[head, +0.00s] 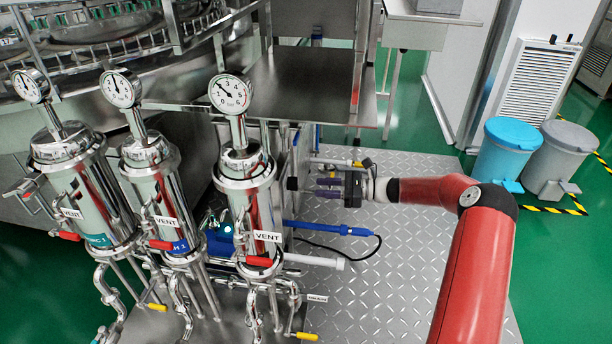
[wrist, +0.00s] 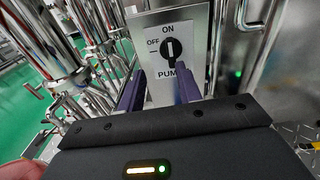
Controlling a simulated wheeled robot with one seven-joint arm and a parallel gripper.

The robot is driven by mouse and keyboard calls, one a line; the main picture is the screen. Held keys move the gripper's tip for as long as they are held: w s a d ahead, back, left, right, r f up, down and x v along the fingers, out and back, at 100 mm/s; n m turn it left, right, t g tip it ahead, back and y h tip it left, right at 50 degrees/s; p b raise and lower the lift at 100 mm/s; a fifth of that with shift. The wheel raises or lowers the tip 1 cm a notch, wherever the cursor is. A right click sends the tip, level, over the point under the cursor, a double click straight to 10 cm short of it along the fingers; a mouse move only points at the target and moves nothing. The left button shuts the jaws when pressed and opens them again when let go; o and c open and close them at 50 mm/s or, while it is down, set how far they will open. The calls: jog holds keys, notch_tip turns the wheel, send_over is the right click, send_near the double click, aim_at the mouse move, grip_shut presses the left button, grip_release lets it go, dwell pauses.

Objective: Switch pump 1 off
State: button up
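The pump switch is a black rotary knob (wrist: 172,49) on a grey plate (wrist: 150,22) in the wrist view. The plate is marked ON above and OFF at left, with a PUMP label below. The knob's white mark is upright, toward ON. The label's end is hidden by a finger, so I cannot read the pump number. My gripper (wrist: 159,92) is open, its two purple fingers apart below the knob and not around it. In the head view, my gripper (head: 326,188) points left toward the pipework; I cannot make out the knob there.
Steel filter vessels (head: 245,205) with gauges and red-handled valves stand left of my gripper. A steel table (head: 310,85) is behind. A blue-handled tool (head: 330,228) and cable lie near the gripper. A green light (wrist: 238,74) glows right of the knob. The checkered floor plate (head: 385,270) is mostly clear.

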aim_at(294, 184)
jog(key=w+a, duration=0.3)
jog(key=a, duration=0.3)
jog(key=shift+a+f+m+t, duration=0.3)
jog(key=shift+a+f+m, duration=0.05)
jog(key=shift+m, duration=0.05)
grip_shut()
